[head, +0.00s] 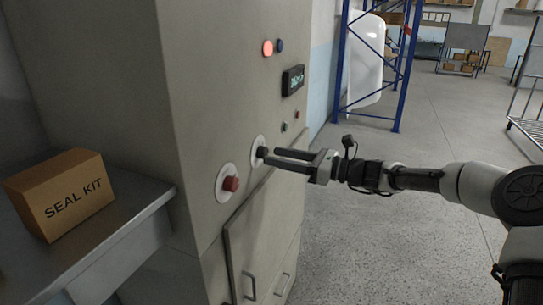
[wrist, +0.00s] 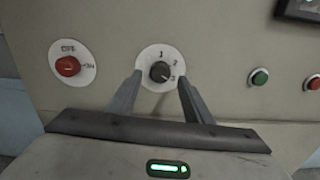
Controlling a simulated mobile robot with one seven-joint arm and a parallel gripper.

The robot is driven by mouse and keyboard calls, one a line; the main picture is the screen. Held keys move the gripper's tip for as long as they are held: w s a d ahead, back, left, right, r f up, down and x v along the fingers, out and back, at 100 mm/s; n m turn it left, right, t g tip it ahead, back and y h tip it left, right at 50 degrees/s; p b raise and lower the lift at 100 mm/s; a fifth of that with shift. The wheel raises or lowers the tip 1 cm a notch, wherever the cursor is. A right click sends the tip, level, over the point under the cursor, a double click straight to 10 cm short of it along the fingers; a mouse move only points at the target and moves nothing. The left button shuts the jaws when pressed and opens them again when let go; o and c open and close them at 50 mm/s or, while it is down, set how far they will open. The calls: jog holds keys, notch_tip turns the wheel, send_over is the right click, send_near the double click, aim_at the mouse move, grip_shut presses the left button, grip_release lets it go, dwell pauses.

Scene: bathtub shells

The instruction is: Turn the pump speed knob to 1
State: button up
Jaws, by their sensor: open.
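The pump speed knob (wrist: 160,72) is a small dark knob on a round white dial plate marked 1, 2 and 3. Its pointer seems to face the 3, at the lower right. In the head view the knob (head: 262,152) sits on the grey cabinet front. My gripper (head: 271,156) is open, with its dark fingers reaching towards the knob. In the wrist view the tips of my gripper (wrist: 160,78) lie to the left and right of the knob, with a gap on each side. I cannot tell how deep the tips reach beside it.
A red OFF/ON knob (wrist: 67,66) sits left of the dial. A green button (wrist: 259,76) and a red button (wrist: 312,82) are to its right. The cabinet (head: 215,110) has a lit display (head: 293,80). A SEAL KIT box (head: 65,195) rests on a shelf at left.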

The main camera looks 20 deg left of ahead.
aim_at(263, 153)
jog(key=shift+w+a, duration=0.1)
jog(key=shift+a, duration=1.3)
jog(key=c, duration=1.1)
jog(key=shift+o, duration=0.2)
